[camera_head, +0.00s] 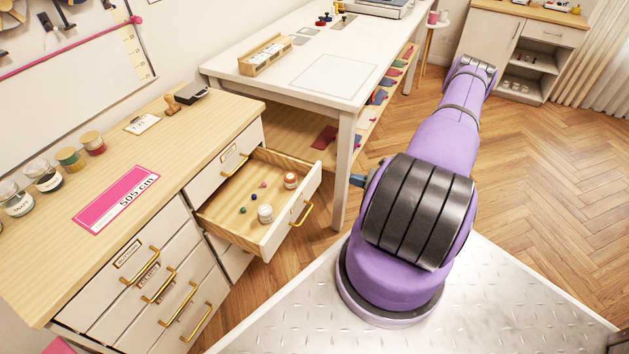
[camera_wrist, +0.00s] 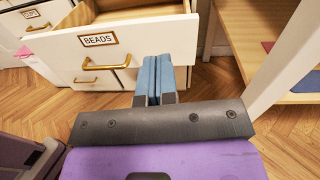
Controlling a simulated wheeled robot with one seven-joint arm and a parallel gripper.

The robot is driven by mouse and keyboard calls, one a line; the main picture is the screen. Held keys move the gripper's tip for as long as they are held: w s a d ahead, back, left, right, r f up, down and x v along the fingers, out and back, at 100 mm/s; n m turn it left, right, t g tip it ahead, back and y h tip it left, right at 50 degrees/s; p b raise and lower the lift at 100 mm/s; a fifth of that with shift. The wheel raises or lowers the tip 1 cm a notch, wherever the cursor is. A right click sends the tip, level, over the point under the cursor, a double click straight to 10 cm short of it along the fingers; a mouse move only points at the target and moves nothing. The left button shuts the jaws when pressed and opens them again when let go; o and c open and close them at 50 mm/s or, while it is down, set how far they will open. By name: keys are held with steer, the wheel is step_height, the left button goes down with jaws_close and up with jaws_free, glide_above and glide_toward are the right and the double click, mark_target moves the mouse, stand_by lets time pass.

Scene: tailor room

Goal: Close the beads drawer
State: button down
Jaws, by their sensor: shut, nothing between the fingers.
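The beads drawer (camera_head: 290,222) is pulled out of the wooden-topped cabinet, showing several small beads and two small jars inside. Its white front with the "BEADS" label (camera_wrist: 98,40) and brass handle (camera_wrist: 103,64) shows in the wrist view. My gripper (camera_wrist: 156,60) is shut and empty, its blue fingers pointing at the right part of that front, right of the handle. I cannot tell whether the tips touch it. In the head view the blue fingertips (camera_head: 357,180) show just right of the drawer front, apart from it in the picture; my arm hides the rest.
The cabinet top (camera_head: 165,150) carries jars, a pink "505 cm" card and a stamp. Other drawers (camera_head: 165,300) at the left look shut. A white table (camera_head: 300,85) stands behind, its leg (camera_head: 345,165) near my gripper. Wooden floor (camera_head: 530,190) is clear at right.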

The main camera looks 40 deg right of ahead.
mark_target(314, 174)
steer(key=shift+m+t+h, duration=0.4)
steer(key=shift+m+h, duration=0.3)
steer(key=shift+m, duration=0.1)
steer(key=w+a+f, duration=0.1)
steer(key=w+a, duration=0.1)
steer(key=w, duration=0.2)
steer(key=w+a+f, duration=0.1)
steer(key=w+a, duration=0.1)
steer(key=w, duration=0.2)
steer(key=w+a+f, duration=0.1)
steer(key=w+a, duration=0.1)
steer(key=w, duration=0.1)
steer(key=shift+w, duration=0.4)
steer(key=shift+w, duration=0.1)
